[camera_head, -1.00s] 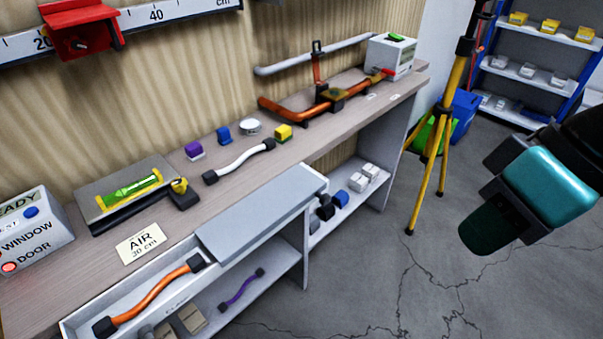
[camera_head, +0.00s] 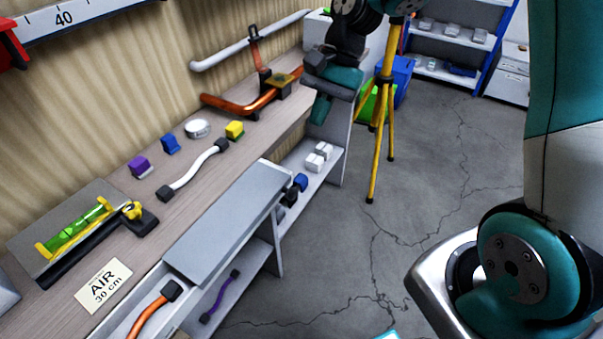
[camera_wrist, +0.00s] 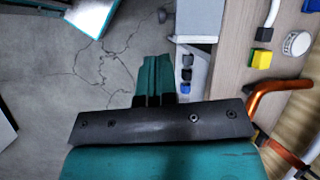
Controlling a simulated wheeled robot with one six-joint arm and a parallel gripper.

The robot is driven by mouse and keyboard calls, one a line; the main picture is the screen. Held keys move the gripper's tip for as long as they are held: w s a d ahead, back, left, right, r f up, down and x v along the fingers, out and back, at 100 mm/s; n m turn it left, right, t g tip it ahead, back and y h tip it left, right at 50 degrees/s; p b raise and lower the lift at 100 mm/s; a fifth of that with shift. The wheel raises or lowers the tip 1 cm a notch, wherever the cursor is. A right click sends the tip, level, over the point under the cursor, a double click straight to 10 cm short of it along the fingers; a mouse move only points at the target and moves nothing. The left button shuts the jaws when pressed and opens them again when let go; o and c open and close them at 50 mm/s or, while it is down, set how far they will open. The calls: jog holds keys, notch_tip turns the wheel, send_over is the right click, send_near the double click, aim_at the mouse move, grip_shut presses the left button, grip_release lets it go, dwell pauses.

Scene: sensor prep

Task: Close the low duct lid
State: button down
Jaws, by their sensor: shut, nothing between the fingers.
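The low duct lid (camera_head: 228,222) is a flat grey panel along the front edge of the bench. It covers the right part of the white duct (camera_head: 128,312). The duct's left part is uncovered, with an orange cable (camera_head: 150,316) lying inside. The end of the lid seems to show at the top of the wrist view (camera_wrist: 198,18). My gripper (camera_head: 320,110) is in the air near the bench's right end, beyond the lid's far end and apart from it. Its teal fingers are together and empty in the wrist view (camera_wrist: 155,75).
The bench top holds a white cable (camera_head: 195,168), small coloured blocks, a level (camera_head: 78,232) and an orange pipe (camera_head: 235,106). A yellow tripod (camera_head: 380,140) stands on the floor behind my gripper. The floor in front of the bench is mostly clear.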

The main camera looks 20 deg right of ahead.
aim_at(297, 191)
jog(key=w+d+f+m, duration=0.3)
jog(key=d+f+m, duration=0.1)
jog(key=f, duration=0.1)
jog(key=shift+g+y, duration=0.3)
jog(key=shift+s+a+r+p+x, duration=0.15)
jog(key=shift+a+r+x, duration=0.1)
jog(key=shift+x, duration=1.9)
jog(key=shift+s+a+r+p+x, duration=0.1)
jog(key=shift+a+p+x, duration=0.15)
jog(key=shift+x, duration=1.9)
jog(key=shift+s+a+r+p+x, duration=0.1)
jog(key=shift+a+r+x, duration=0.15)
jog(key=shift+x, duration=1.85)
jog(key=shift+f, duration=0.1)
